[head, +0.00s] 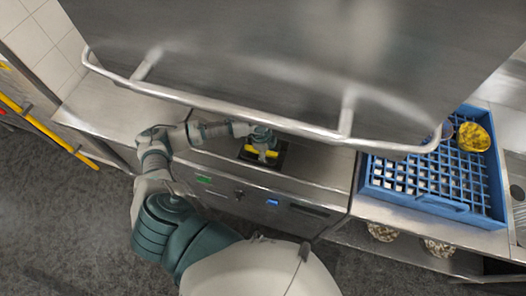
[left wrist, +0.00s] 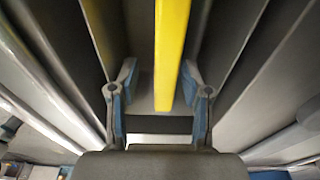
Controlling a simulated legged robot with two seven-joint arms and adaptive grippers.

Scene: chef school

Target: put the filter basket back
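The filter basket (head: 248,158) appears as a dark square piece with a yellow handle (head: 272,154), set in the metal counter below the raised hood. In the left wrist view the yellow handle (left wrist: 170,50) runs up the picture's middle. My left gripper (head: 264,143) is directly over the basket. In the left wrist view its two fingers (left wrist: 161,85) are spread, one on each side of the handle's line, with gaps visible. Whether the basket is fully seated is hidden by the gripper. My right gripper is not in view.
The large steel hood with a tubular handle (head: 240,108) hangs above my left arm, close to it. Bowls (head: 383,231) sit on a shelf below. The counter left of my arm is clear.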

